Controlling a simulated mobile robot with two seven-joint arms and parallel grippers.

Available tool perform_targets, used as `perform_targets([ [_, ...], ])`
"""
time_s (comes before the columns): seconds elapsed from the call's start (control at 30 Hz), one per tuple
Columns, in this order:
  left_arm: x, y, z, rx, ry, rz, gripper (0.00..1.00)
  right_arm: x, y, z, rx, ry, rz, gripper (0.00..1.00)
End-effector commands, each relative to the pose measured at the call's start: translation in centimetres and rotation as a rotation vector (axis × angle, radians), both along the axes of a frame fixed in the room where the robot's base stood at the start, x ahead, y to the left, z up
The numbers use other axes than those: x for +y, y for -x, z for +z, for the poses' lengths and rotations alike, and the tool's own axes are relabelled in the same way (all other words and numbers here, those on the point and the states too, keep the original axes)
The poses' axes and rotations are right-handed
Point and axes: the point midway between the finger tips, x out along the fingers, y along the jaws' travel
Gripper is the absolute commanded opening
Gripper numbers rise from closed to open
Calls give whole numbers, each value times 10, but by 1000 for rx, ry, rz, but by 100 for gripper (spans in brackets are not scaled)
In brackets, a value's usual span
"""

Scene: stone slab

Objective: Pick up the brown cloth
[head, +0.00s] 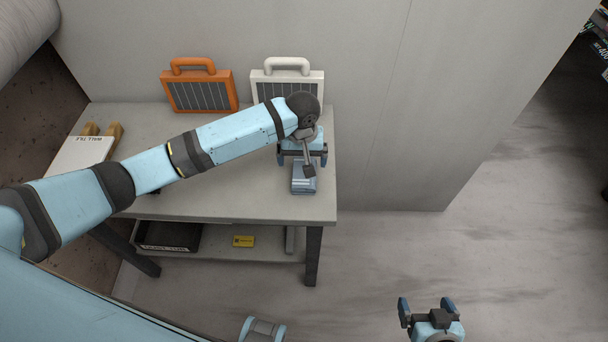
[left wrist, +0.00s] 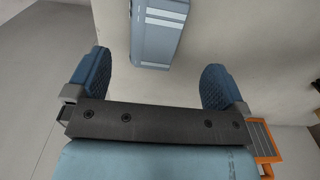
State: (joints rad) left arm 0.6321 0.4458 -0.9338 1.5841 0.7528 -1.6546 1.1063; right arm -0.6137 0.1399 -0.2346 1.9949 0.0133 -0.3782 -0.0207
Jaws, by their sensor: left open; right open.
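No brown cloth can be made out in either view. A blue-grey folded thing, perhaps a cloth, with pale stripes (head: 304,184) lies on the table near its right end. It also shows in the left wrist view (left wrist: 158,30), at the top between the fingers. My left gripper (head: 303,158) is open and empty, above the table close to the folded thing and partly covering it in the head view. In the left wrist view its two blue fingers (left wrist: 155,78) stand wide apart. My right gripper (head: 427,306) is open and empty, over the floor at the lower right.
The grey table (head: 230,205) has an orange case (head: 199,92) and a white case (head: 287,88) along the wall. A white board or box (head: 80,155) is at the left end. The lower shelf holds a black tray (head: 167,237) and a yellow item (head: 244,241).

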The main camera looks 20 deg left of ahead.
Motion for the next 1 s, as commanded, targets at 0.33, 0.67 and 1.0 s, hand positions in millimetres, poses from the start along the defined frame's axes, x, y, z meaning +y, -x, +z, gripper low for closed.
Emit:
perform_targets([
  [0.33, -1, 0, -35, 1, 1, -2, 99, -1, 1, -2, 4, 2, -1, 94],
  [0.67, -4, -1, -78, 0, 1, -1, 99, 0, 1, -1, 2, 1, -1, 94],
  [1.0, -4, -1, -80, -2, 2, -2, 81, 0, 0, 1, 0, 0, 0, 94],
])
